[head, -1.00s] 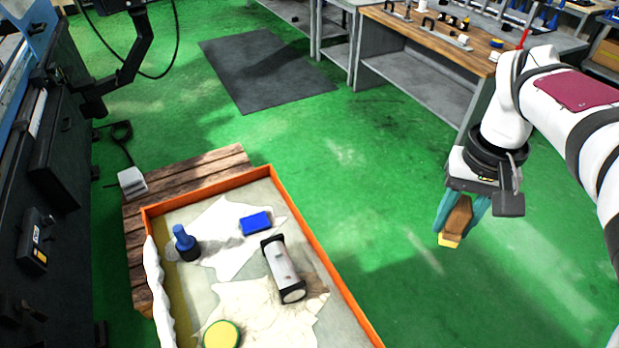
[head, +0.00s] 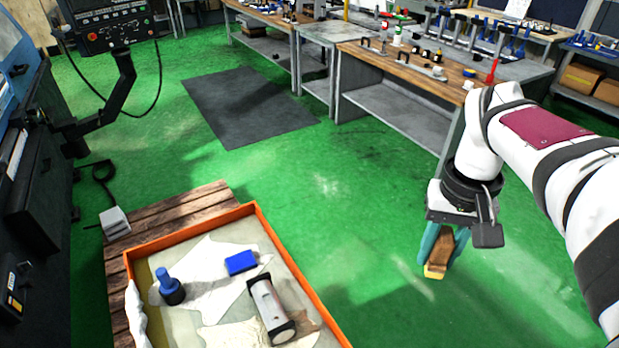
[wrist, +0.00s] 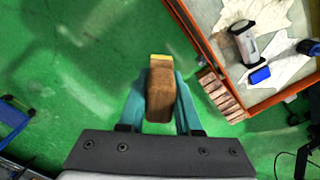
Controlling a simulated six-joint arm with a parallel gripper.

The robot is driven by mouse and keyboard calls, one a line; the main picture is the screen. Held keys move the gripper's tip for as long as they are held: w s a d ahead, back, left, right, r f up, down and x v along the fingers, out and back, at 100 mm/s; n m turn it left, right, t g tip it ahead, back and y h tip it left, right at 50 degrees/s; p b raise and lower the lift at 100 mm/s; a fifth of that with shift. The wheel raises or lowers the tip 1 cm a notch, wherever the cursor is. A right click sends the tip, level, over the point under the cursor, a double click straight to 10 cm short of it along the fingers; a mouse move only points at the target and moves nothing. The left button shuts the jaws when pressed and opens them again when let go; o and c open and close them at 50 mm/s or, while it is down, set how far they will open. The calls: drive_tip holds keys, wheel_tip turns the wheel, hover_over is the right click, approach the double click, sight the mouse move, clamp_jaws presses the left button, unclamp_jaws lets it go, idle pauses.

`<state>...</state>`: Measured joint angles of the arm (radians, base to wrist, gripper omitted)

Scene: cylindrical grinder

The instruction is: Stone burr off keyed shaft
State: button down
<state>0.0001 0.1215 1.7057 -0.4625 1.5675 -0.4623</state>
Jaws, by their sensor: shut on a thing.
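My gripper (head: 441,256) is at the right of the head view, pointing down over the green floor, clear of the tray. Its teal fingers are shut on a brown block with a yellow end (head: 436,270); in the wrist view the block (wrist: 159,95) sits between the fingers (wrist: 159,84). A grey cylinder with black ends (head: 270,306) lies in the orange-rimmed tray (head: 298,268). It also shows in the wrist view (wrist: 244,45). I cannot tell whether it is the keyed shaft, and I see no burr.
The tray also holds a blue block (head: 241,262) and a blue-topped bottle (head: 170,287) on white cloths. It rests on wooden slats (head: 190,213). A dark machine with a control panel (head: 108,22) stands left. Workbenches (head: 395,75) stand behind. Open floor separates gripper and tray.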

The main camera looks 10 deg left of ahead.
idle(0.4)
drive_tip(key=s+a+f+m, duration=0.3)
drive_tip(key=a+f+m, duration=0.35)
drive_tip(key=a, duration=0.75)
drive_tip(key=s+a+f+m, duration=0.2)
drive_tip(key=a+f+m, duration=0.1)
drive_tip(key=a+f, duration=0.8)
drive_tip(key=shift+n, duration=0.25)
drive_tip(key=shift+s+a+f, duration=0.1)
drive_tip(key=shift+a+f, duration=0.25)
drive_tip(key=shift+f, duration=0.45)
drive_tip(key=shift+w+a+f, duration=0.1)
drive_tip(key=shift+a+f, duration=0.25)
drive_tip(key=shift+f, duration=0.5)
drive_tip(key=shift+s+a+f, duration=0.1)
drive_tip(key=shift+a+f, duration=0.25)
drive_tip(key=shift+f, duration=0.45)
drive_tip(key=shift+w+d+r, duration=0.15)
drive_tip(key=shift+w+d, duration=0.3)
drive_tip(key=shift+d, duration=0.05)
drive_tip(key=shift+w+d, duration=0.8)
drive_tip(key=shift+d, duration=0.05)
drive_tip(key=shift+s+a+f, duration=0.15)
drive_tip(key=shift+s+a, duration=0.5)
drive_tip(key=shift+a, duration=0.05)
drive_tip(key=shift+s+a+f, duration=0.1)
drive_tip(key=shift+s+a, duration=0.5)
drive_tip(key=shift+a, duration=0.1)
wheel_tip(320, 180, up, 8)
drive_tip(key=shift+f, duration=0.15)
